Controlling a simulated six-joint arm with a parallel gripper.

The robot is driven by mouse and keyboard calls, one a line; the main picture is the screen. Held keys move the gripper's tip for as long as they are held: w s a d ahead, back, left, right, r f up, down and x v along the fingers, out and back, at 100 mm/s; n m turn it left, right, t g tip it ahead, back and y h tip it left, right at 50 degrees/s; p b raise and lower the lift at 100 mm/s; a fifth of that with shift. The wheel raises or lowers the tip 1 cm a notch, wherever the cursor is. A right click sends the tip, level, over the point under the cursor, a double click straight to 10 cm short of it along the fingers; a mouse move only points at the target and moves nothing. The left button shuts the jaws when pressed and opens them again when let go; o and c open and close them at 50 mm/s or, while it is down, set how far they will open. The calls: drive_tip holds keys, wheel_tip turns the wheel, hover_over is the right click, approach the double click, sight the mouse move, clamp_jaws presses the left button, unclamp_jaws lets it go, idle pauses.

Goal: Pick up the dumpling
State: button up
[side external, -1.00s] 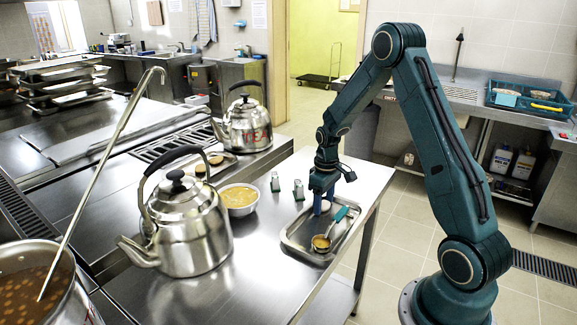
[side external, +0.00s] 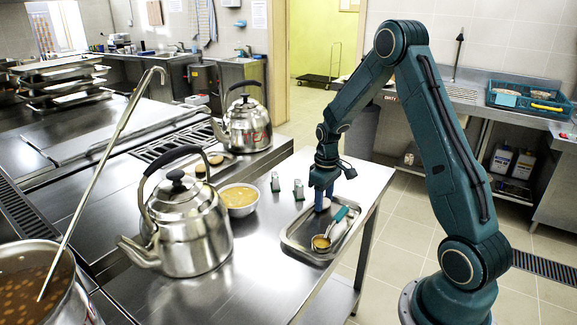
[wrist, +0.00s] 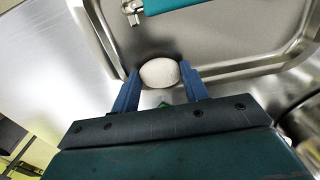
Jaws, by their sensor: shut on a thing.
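The dumpling (wrist: 160,73) is a pale, rounded lump in the wrist view. It sits between the two blue fingers of my gripper (wrist: 161,84), which are shut on it from both sides. In the side view my gripper (side external: 320,205) points down at the far part of the metal tray (side external: 292,238), and the dumpling is mostly hidden there by the fingers. I cannot tell whether the dumpling still touches the tray floor.
A ladle with a teal handle (side external: 341,214) lies in the tray near my gripper. Two small shakers (side external: 298,189), a bowl of soup (side external: 239,197) and a large kettle (side external: 188,230) stand to the left. Another kettle (side external: 247,125) stands behind.

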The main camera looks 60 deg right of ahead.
wheel_tip(320, 180, up, 19)
idle(0.6)
drive_tip(key=shift+w, duration=0.1)
idle(0.4)
drive_tip(key=w+a+f, duration=0.4)
drive_tip(key=w+a, duration=0.2)
drive_tip(key=w, duration=0.4)
drive_tip(key=w+a+f, duration=0.4)
drive_tip(key=w+a, duration=0.2)
drive_tip(key=w, duration=0.4)
drive_tip(key=shift+w+a+f, duration=0.15)
drive_tip(key=shift+a+f, duration=0.05)
drive_tip(key=shift+f, duration=0.15)
drive_tip(key=shift+f, duration=0.1)
drive_tip(key=shift+f, duration=2.9)
